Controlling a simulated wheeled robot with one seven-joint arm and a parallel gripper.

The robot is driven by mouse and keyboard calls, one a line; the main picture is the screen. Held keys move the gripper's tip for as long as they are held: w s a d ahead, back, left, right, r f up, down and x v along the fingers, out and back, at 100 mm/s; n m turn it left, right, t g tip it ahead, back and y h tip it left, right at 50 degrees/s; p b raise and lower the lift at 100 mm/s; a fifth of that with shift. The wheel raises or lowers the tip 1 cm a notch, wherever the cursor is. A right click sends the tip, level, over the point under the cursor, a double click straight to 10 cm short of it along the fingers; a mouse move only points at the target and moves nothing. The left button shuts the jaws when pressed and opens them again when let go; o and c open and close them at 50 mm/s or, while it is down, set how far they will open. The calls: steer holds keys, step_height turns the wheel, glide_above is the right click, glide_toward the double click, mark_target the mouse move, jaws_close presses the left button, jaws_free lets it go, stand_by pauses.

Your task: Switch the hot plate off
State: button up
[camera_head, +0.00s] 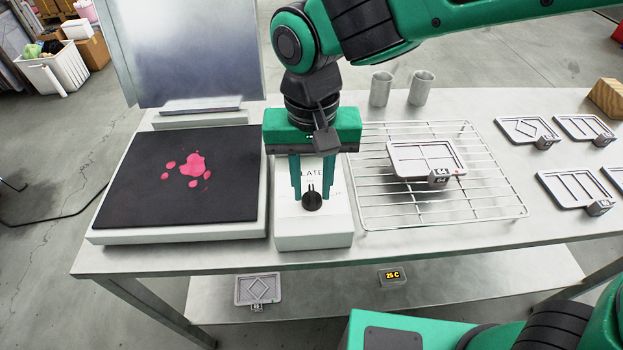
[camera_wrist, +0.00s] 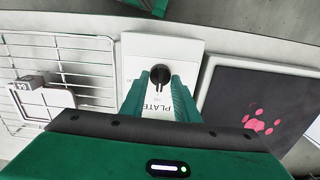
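The hot plate's control box (camera_head: 313,226) is a white block with lettering that reads "PLATE" in the wrist view, partly covered in the head view. A round black knob (camera_head: 312,201) sits on its top face; it also shows in the wrist view (camera_wrist: 159,73). My gripper (camera_head: 311,198) is above the box with its two green fingers pointing down, one on each side of the knob. The fingers are apart, and I cannot tell whether they touch the knob. A dark plate (camera_head: 130,200) with pink splotches on a white base lies left of the box.
A wire rack (camera_head: 385,212) holding a grey tray (camera_head: 410,157) stands right of the box. Two metal cups (camera_head: 380,88) stand behind it. More trays (camera_head: 527,130) lie at the right. A lower shelf holds a small display reading 25 C (camera_head: 392,275).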

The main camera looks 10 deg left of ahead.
steer(key=shift+a, duration=0.1)
jaws_close()
steer(key=shift+n, duration=0.4)
stand_by(0.4)
steer(key=n, duration=0.6)
steer(key=shift+w+n, duration=0.1)
steer(key=shift+n, duration=0.2)
steer(key=n, duration=0.6)
steer(key=shift+n, duration=0.3)
stand_by(0.3)
